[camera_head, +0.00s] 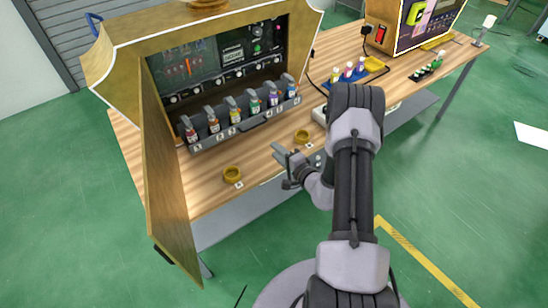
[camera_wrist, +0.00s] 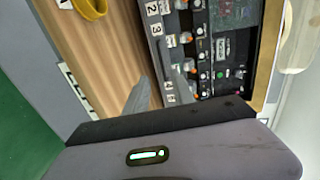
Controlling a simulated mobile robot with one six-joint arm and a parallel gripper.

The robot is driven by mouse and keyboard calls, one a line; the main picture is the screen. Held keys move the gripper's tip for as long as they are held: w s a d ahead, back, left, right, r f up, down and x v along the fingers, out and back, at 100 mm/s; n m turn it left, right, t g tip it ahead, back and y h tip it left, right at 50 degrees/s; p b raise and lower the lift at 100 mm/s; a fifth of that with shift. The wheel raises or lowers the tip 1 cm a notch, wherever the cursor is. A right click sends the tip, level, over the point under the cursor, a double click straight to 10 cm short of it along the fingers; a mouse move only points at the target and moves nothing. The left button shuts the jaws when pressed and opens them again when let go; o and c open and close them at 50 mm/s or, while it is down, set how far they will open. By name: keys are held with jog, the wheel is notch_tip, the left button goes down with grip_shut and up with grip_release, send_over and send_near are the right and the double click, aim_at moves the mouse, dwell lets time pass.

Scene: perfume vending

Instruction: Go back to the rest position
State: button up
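My gripper (camera_head: 281,152) is in front of the open perfume cabinet, low over the table's front edge near a yellow ring-shaped holder. My arm reaches forward from the lower right of the head view and bends to the left at the wrist. No marker for a rest position shows.
A black rack (camera_head: 247,125) with several coloured bottles stands in the cabinet. Two yellow holders, one (camera_head: 232,174) at left and one (camera_head: 302,136) nearer my gripper, sit on the wooden table (camera_head: 208,198). The cabinet's open door (camera_head: 166,180) juts forward at left.

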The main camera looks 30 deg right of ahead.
jog(key=shift+w+d, duration=0.1)
jog(key=shift+w, duration=0.05)
jog(key=a+r+n+g+y, duration=0.3)
jog(key=a+r+n+y, duration=0.45)
jog(key=a+r, duration=0.85)
jog(key=s+a+r+n+g+y, duration=0.3)
jog(key=s+a+r+g, duration=0.4)
jog(key=s+a+r, duration=0.3)
jog(key=s+a+r+n+g+h+b, duration=0.1)
jog(key=s+a+h, duration=0.1)
jog(key=s, duration=0.4)
jog(key=s+a+r+n+g+h, duration=0.1)
jog(key=s+a+g+h, duration=0.15)
jog(key=s, duration=0.35)
jog(key=s+d+r+t+h, duration=0.2)
jog(key=s+d+t+h, duration=0.1)
jog(key=s+d+h, duration=0.2)
jog(key=shift+s+d+t+b, duration=0.35)
jog(key=shift+s+d, duration=0.35)
jog(key=shift+d, duration=0.3)
